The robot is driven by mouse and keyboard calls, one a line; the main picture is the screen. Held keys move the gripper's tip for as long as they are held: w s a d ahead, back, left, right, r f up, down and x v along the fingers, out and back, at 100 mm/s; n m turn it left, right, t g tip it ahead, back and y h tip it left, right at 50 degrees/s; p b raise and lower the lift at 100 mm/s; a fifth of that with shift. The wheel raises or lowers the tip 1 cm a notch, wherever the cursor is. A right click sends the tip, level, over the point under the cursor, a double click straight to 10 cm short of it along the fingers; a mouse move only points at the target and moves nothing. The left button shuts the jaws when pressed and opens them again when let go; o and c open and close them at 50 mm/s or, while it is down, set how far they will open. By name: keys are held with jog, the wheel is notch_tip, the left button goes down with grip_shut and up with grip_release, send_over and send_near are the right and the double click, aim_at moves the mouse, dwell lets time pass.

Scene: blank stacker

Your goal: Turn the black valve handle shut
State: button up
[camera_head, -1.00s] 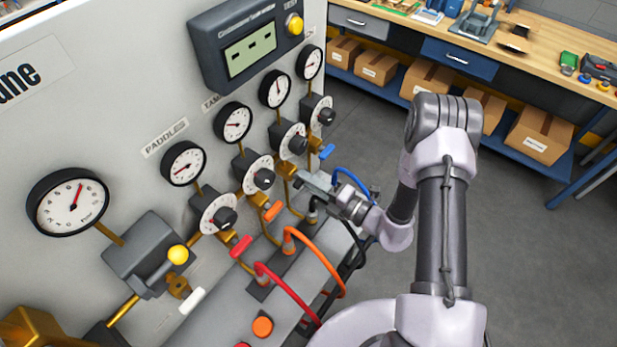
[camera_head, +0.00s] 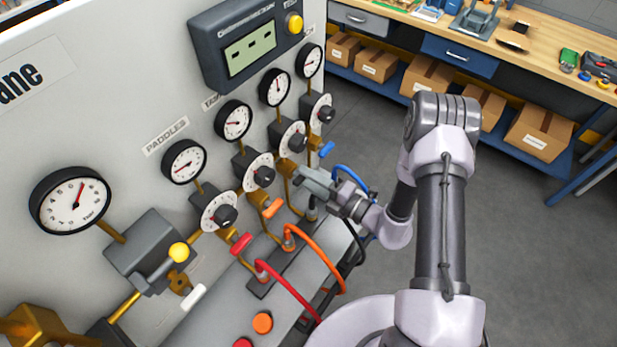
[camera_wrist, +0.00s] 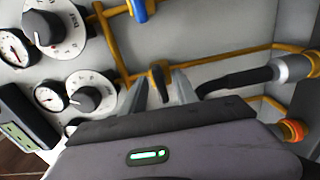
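The black valve handle (camera_wrist: 159,80) shows in the wrist view, between the two grey fingers of my gripper (camera_wrist: 160,90). Its lower part runs down between them; whether both fingers press on it I cannot tell. In the head view my gripper (camera_head: 314,183) is at the pipework, in the row between the orange handle (camera_head: 272,208) and the blue handle (camera_head: 326,149), and it hides the black handle. The blue handle (camera_wrist: 140,10) also shows at the top of the wrist view.
Dials, knobs and gauges (camera_head: 235,120) line the panel beside my gripper. A red handle (camera_head: 241,243) and a yellow-knobbed lever (camera_head: 178,252) are nearer. Red and orange hoses (camera_head: 318,262) arch close by. A black hose (camera_wrist: 235,82) is right of the fingers. Open floor (camera_head: 530,250) lies right.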

jog(key=shift+d, duration=0.1)
dwell(0.3)
jog(key=v, duration=1.7)
jog(key=shift+s+p, duration=0.2)
jog(key=shift+p, duration=0.1)
jog(key=s+a+r+n+g+h+b, duration=0.1)
jog(key=s+a+r+n+g+b, duration=0.4)
jog(key=n, duration=0.6)
jog(key=s+a+r+n+g+h+b, duration=0.1)
jog(key=a+r+n+g+h+b, duration=0.15)
jog(key=n+g, duration=0.6)
jog(key=s+d+r+n+t+h+b, duration=0.1)
jog(key=s+r+n+t+h+b, duration=0.1)
jog(key=n, duration=0.8)
jog(key=s+d+r+n+t+h+b, duration=0.1)
jog(key=s+r+n+t+h+b, duration=0.1)
jog(key=n+t+h+b, duration=0.4)
jog(key=s+n, duration=0.1)
jog(key=n, duration=0.3)
jog(key=shift+s+d+r+h, duration=0.2)
jog(key=shift+s+r+h, duration=0.1)
jog(key=shift+s+h, duration=0.1)
